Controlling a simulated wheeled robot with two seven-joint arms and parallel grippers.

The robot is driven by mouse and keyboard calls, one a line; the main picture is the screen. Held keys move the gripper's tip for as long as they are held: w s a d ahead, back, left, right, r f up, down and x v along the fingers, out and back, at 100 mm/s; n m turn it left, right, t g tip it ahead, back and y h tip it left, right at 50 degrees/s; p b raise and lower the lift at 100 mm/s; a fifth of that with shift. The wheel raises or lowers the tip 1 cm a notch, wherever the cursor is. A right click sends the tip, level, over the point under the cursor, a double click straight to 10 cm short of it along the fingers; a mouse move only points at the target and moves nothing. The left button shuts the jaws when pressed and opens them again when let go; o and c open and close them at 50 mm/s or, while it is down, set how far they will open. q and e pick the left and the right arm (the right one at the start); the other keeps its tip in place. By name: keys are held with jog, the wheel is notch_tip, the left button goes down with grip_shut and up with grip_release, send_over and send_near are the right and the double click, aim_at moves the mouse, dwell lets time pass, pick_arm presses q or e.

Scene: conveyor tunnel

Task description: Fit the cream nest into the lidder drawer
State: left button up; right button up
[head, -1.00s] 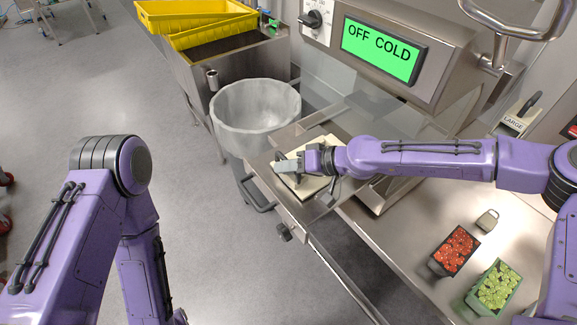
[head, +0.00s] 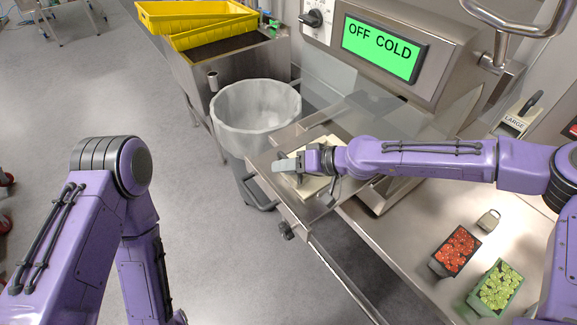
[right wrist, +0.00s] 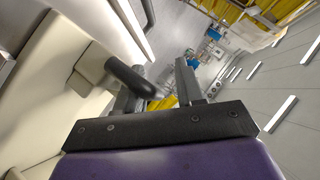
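The cream nest (head: 308,190) is a pale flat block in the open steel lidder drawer (head: 262,162), partly hidden by my right gripper. I cannot tell whether it sits flush. My right gripper (head: 287,166) is over the nest, with its pale fingertips pointing left. In the right wrist view a large cream surface (right wrist: 40,90), apparently the nest, fills the left side close to the gripper.
The lidder's green display (head: 382,50) reads OFF COLD. A lined bin (head: 255,115) stands left of the drawer, with yellow crates (head: 200,22) behind. Red fruit (head: 456,250) and green fruit (head: 498,287) punnets sit on the right counter.

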pick_arm(q)
jog(key=shift+f, duration=0.1)
pick_arm(e)
jog(key=shift+s+d+f, duration=0.1)
jog(key=shift+s+f, duration=0.15)
jog(key=shift+f, duration=0.25)
jog(key=shift+d+r, duration=0.2)
jog(key=shift+d, duration=0.15)
jog(key=d+r, duration=0.1)
jog(key=d+r+b, duration=0.1)
jog(key=d, duration=0.2)
jog(key=shift+s+d+r, duration=0.1)
jog(key=shift+d+r, duration=0.05)
jog(key=shift+r, duration=0.25)
pick_arm(q)
notch_tip(320, 180, up, 3)
jog(key=p, duration=0.4)
pick_arm(e)
jog(key=s+d+r, duration=0.2)
jog(key=d+r, duration=0.1)
jog(key=r, duration=0.5)
jog(key=shift+d+r, duration=0.15)
jog(key=shift+d, duration=0.1)
jog(key=shift+r, duration=0.15)
